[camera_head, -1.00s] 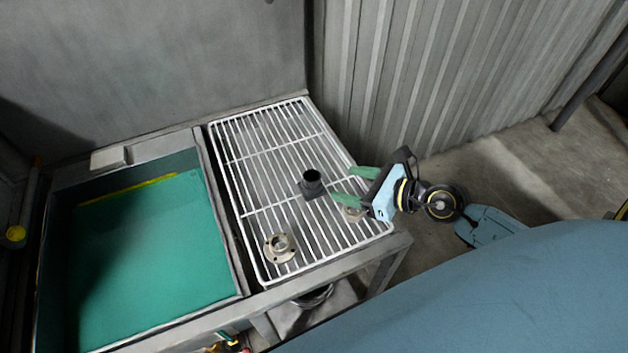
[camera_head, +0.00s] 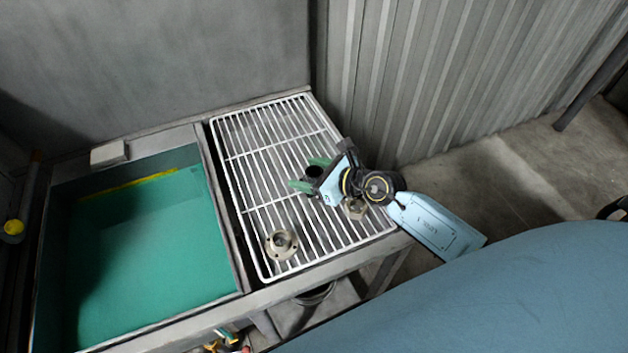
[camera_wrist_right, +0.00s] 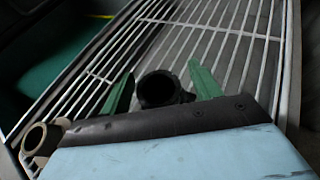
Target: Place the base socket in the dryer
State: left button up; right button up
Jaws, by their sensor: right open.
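A black round fitting with an open top, which looks like a socket, stands on the white wire rack (camera_head: 232,185); its dark opening (camera_head: 314,172) shows beside my right gripper (camera_head: 302,173). The gripper is open, with one green finger on each side of the fitting. In the right wrist view the black fitting (camera_wrist_right: 158,88) sits between the two spread fingers, with gaps visible at its sides. A metal flanged part (camera_head: 281,244) lies at the rack's near left, and another metal part (camera_head: 354,208) is just below the gripper. I cannot identify a dryer. My left gripper is not in view.
A basin with a teal interior (camera_head: 150,255) lies left of the rack, with a raised frame edge between them. A corrugated wall (camera_head: 440,80) stands behind on the right. A dark round container (camera_head: 316,294) is under the table. The rack's far part is clear.

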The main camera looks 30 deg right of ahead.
jog(key=c, duration=1.2)
grip_shut()
